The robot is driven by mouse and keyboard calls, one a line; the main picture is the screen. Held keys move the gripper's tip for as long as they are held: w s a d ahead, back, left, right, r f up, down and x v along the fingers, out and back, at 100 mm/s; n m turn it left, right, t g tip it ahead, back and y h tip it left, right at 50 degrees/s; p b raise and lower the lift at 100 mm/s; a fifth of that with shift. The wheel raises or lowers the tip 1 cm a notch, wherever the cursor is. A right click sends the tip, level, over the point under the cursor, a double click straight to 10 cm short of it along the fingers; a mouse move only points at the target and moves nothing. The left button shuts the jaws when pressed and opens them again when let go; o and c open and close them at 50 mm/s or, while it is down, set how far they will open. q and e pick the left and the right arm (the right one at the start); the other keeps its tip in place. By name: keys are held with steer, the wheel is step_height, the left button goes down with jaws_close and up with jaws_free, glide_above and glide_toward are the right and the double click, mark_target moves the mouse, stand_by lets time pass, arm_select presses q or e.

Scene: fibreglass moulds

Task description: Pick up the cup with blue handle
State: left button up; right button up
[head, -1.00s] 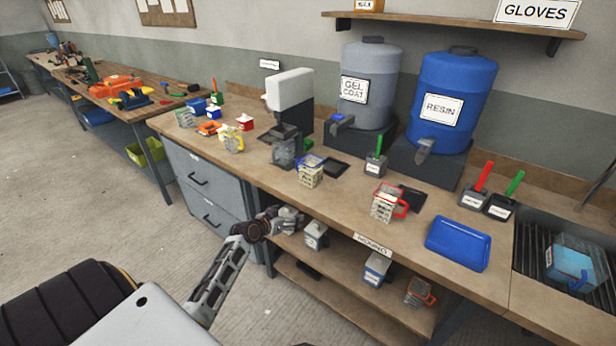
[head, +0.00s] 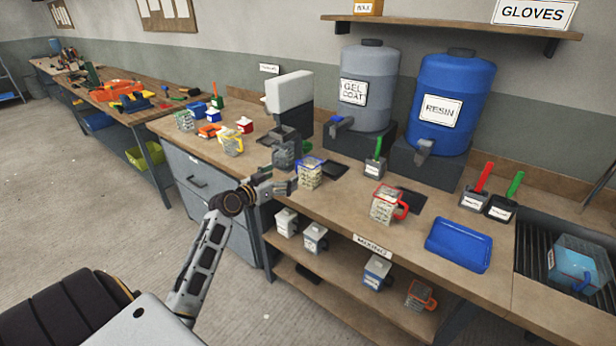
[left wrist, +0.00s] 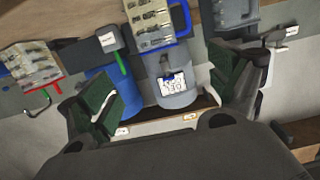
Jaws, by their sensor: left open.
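The clear cup with a blue rim and handle (head: 309,175) stands upright near the front edge of the workbench. Its blue rim and printed wall also show at the top of the left wrist view (left wrist: 155,28). My left gripper (head: 287,186) is just left of this cup, at about bench height, with its fingers pointing toward it. In the left wrist view the two dark green finger pads are spread wide (left wrist: 172,92), with no object held between them. My right gripper is not in view.
A red-handled cup (head: 385,206) stands to the right, and a yellow-rimmed cup (head: 232,143) to the left. A blue tray (head: 459,244) lies at the right. A blue-tinted cup (head: 574,264) sits in the sink. The shelf below holds several containers.

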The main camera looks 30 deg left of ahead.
mark_target(306, 172)
arm_select(q)
steer(key=w+f, duration=0.1)
steer(key=w, duration=0.7)
steer(key=shift+w+d+b, duration=0.2)
steer(key=shift+d+b, duration=0.1)
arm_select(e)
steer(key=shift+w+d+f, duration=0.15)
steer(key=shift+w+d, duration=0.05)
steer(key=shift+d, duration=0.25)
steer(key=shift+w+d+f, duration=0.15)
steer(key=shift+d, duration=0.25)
arm_select(q)
steer(key=shift+w, duration=0.15)
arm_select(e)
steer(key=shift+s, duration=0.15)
